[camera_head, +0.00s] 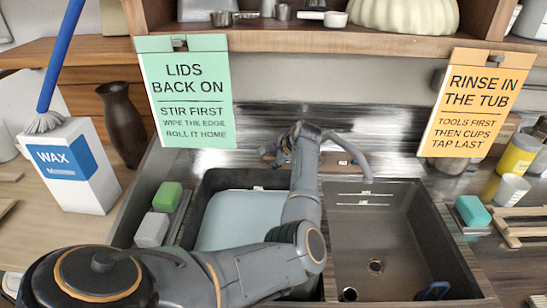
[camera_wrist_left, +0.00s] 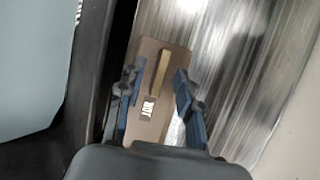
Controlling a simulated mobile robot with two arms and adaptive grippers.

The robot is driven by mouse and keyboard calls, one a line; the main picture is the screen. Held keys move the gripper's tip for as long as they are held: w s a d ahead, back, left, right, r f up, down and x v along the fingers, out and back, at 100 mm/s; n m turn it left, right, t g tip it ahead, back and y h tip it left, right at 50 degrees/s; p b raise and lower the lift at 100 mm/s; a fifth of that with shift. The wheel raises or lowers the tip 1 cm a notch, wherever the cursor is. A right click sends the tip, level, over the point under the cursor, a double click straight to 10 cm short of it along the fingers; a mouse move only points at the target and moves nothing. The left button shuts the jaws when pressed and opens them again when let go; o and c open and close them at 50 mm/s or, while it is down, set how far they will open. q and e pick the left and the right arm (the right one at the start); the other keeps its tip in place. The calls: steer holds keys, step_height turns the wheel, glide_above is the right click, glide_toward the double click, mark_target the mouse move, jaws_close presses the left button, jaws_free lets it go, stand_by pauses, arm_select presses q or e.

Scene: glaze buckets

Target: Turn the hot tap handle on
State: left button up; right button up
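A brass-coloured tap handle (camera_wrist_left: 160,73) stands on a brown plate (camera_wrist_left: 148,128) behind the sink, in the left wrist view. A small white label (camera_wrist_left: 148,108) on the plate is too blurred to read, so I cannot tell hot from cold. My left gripper (camera_wrist_left: 157,98) is open, its blue-grey fingers on either side of the plate, with the handle between and beyond them; no contact shows. In the head view my left gripper (camera_head: 288,144) is at the back of the sink and hides much of the tap. The grey spout (camera_head: 352,153) curves over the right basin.
The left basin holds a pale blue panel (camera_head: 240,218); the right basin (camera_head: 385,225) is mostly empty. Green sign (camera_head: 188,95) and orange sign (camera_head: 475,105) hang from the shelf above. Green sponge (camera_head: 167,196) and white block (camera_head: 152,230) sit left of the sink.

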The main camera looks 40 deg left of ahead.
arm_select(q)
steer(key=shift+w+a+f, duration=0.1)
steer(key=shift+a+f, duration=0.2)
arm_select(e)
steer(key=shift+a, duration=0.2)
arm_select(q)
steer(key=shift+c, duration=0.2)
arm_select(e)
steer(key=shift+a, duration=0.2)
arm_select(q)
jaws_close()
arm_select(e)
steer(key=shift+s, duration=0.15)
